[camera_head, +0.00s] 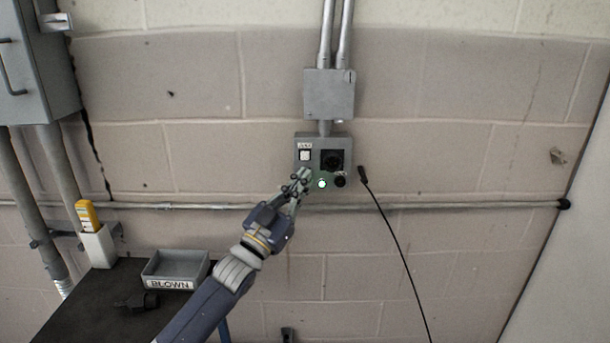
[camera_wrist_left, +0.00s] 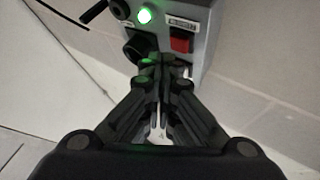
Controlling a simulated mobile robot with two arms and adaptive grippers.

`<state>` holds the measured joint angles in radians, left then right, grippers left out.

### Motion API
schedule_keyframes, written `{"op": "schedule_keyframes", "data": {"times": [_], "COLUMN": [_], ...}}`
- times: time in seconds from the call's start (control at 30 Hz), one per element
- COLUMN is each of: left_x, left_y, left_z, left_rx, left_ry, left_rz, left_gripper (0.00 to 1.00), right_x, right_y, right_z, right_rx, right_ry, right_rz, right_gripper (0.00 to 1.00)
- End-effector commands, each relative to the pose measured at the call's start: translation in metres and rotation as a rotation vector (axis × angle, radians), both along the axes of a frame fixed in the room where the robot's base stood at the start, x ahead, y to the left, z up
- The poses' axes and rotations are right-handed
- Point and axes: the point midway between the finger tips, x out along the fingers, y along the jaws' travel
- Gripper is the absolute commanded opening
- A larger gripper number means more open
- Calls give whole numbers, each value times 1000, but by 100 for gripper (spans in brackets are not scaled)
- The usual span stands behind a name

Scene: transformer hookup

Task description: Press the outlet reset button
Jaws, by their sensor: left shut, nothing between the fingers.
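The grey outlet box (camera_head: 323,138) is mounted on the wall, with a labelled white square (camera_head: 305,155), a black round socket (camera_head: 333,160) and a lit green lamp (camera_head: 322,183) on its face. In the left wrist view a red square button (camera_wrist_left: 181,41) sits beside the green lamp (camera_wrist_left: 146,16), next to a label too blurred to read. My left gripper (camera_head: 303,174) is shut and empty, its tips close to the box's lower left. It hides that part in the head view; contact cannot be told. The left wrist view shows its fingers (camera_wrist_left: 163,66) together near the red button. My right gripper is not in view.
At lower left, a dark table (camera_head: 85,310) holds a grey tray marked BLOWN (camera_head: 170,284) and a yellow device (camera_head: 87,214) in a white holder.

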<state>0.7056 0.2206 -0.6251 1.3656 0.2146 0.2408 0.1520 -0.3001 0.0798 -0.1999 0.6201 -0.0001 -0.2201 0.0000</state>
Motion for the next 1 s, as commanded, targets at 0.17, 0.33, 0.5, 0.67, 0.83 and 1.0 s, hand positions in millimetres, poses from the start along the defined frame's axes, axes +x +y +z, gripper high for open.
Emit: {"op": "schedule_keyframes", "data": {"times": [0.17, 0.33, 0.5, 0.67, 0.83, 1.0], "left_x": [-16, -33, -46, -49, -49, -49], "left_y": [0, 0, 0, 0, 0, 0], "left_z": [3, 3, 2, 0, 0, 0], "left_rx": [-2, -1, -1, 0, 0, 0], "left_ry": [3, 2, 2, 0, 0, 0], "left_rz": [-3, -1, -1, 0, 0, 0], "left_gripper": [0, 0, 0, 0, 0, 0], "right_x": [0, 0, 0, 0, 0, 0], "right_y": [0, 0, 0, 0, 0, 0], "right_z": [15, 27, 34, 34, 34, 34], "right_rx": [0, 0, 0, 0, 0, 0], "right_ry": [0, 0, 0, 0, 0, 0], "right_rz": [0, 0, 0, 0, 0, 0], "right_gripper": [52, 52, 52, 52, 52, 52]}}
